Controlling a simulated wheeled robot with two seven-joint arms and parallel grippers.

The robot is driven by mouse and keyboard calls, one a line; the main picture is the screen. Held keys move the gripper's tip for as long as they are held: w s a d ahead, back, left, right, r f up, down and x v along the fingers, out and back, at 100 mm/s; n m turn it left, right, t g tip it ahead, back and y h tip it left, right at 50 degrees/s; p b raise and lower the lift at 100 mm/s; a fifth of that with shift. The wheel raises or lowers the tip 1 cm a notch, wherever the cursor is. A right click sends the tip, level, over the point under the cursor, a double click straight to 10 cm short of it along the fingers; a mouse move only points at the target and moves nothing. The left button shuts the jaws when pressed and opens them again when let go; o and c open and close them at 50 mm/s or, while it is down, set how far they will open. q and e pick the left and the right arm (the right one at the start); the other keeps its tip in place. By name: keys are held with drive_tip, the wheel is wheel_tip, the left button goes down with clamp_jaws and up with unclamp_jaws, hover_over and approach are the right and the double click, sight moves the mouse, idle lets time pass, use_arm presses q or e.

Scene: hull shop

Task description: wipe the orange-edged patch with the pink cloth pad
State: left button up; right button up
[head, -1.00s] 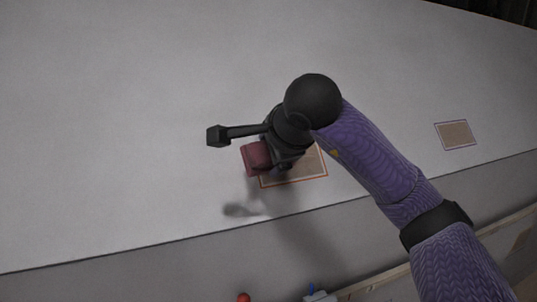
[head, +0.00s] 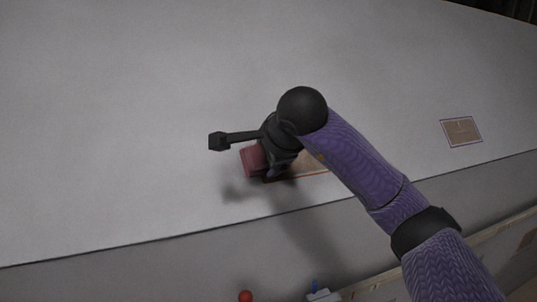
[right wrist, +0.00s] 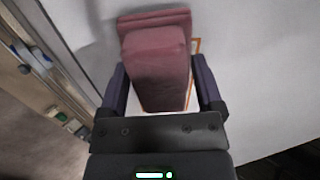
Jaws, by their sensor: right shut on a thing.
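The pink cloth pad (head: 252,160) is a dark pink block with a wider plate at one end. My right gripper (right wrist: 160,90) is shut on it, with one finger on each side in the right wrist view, where the pad (right wrist: 157,62) fills the middle. The orange-edged patch (head: 309,165) is a brown rectangle on the pale surface, partly hidden by my right arm and gripper. The pad is at its left end in the head view; I cannot tell whether it touches the surface. An orange edge (right wrist: 196,46) also shows beside the pad. My left gripper is not in view.
A second brown patch (head: 461,131) with a purplish edge lies to the right on the large pale surface (head: 120,110). Below the surface's front edge are a red ball-shaped thing (head: 245,296) and a grey thing with a blue part (head: 318,294). The surface's left side is clear.

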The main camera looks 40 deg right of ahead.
sight(291, 181)
drive_tip(key=shift+s+d+f+b, duration=0.1)
drive_tip(key=shift+d+f+b, duration=0.05)
drive_tip(key=shift+f+b, duration=0.15)
drive_tip(key=s+d+f+b, duration=0.1)
drive_tip(key=s+b, duration=0.1)
drive_tip(key=s+d+f+b, duration=0.1)
drive_tip(key=d+f+b, duration=0.1)
drive_tip(key=b, duration=0.1)
drive_tip(key=shift+s+d+b, duration=0.2)
drive_tip(key=shift+s+b, duration=0.1)
drive_tip(key=shift+s, duration=0.1)
drive_tip(key=shift+s+d, duration=0.2)
drive_tip(key=shift+s, duration=0.1)
drive_tip(key=shift+x, duration=1)
